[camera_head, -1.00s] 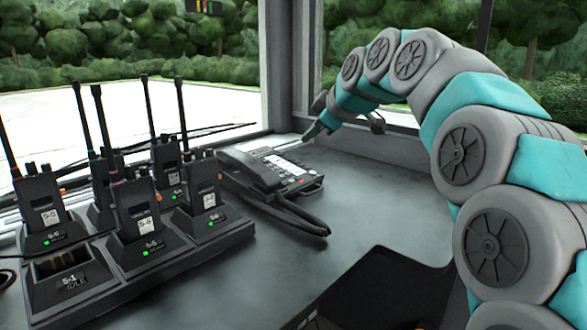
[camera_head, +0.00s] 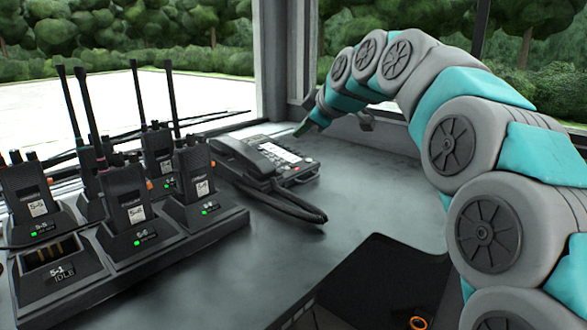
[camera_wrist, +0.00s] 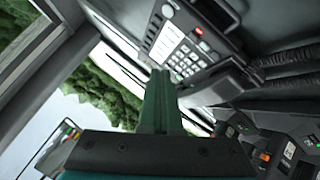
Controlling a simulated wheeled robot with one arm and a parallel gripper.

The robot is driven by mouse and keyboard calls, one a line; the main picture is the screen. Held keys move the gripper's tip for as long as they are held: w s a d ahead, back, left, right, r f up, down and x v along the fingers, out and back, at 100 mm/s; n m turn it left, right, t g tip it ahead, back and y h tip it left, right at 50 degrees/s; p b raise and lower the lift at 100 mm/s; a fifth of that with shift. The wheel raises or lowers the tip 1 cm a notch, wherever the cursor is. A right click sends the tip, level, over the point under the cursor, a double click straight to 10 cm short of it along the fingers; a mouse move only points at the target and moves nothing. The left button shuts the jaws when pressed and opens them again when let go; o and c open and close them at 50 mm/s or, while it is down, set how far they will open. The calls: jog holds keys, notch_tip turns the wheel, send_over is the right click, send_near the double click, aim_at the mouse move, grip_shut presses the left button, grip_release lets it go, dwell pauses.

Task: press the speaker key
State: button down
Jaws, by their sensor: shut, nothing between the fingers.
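A dark desk phone (camera_head: 297,174) with a corded handset (camera_head: 238,157) and a pale key panel (camera_head: 279,153) sits on the desk by the window. My gripper (camera_head: 303,129) is shut and empty, its tip just beyond the phone's far edge. In the wrist view the green fingers (camera_wrist: 160,74) are together, close to the edge of the phone (camera_wrist: 222,45), by the white-labelled keys (camera_wrist: 184,56). I cannot tell whether the tip touches the phone. A small red light (camera_wrist: 201,31) shows on it. The speaker key's label is too small to read.
A charger rack (camera_head: 168,240) with several upright radios (camera_head: 125,203) and long antennas stands left of the phone. The coiled cord (camera_head: 290,203) lies in front. A dark panel with an orange ring (camera_head: 418,323) is at the bottom. The desk right of the phone is clear.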

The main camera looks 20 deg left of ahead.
aim_at(293, 166)
jog(key=f, duration=0.2)
jog(key=f+b, duration=0.2)
jog(key=f, duration=0.1)
jog(key=shift+w+a+f, duration=0.15)
jog(key=shift+a+f, duration=0.15)
jog(key=shift+a, duration=0.05)
jog(key=shift+f+b, duration=0.15)
jog(key=shift+b, duration=0.25)
dwell(1.3)
jog(key=shift+f+b, duration=0.25)
jog(key=shift+b, duration=0.05)
jog(key=shift+a+f+b, duration=0.1)
jog(key=shift+f+b, duration=0.2)
dwell(0.7)
jog(key=shift+r, duration=0.75)
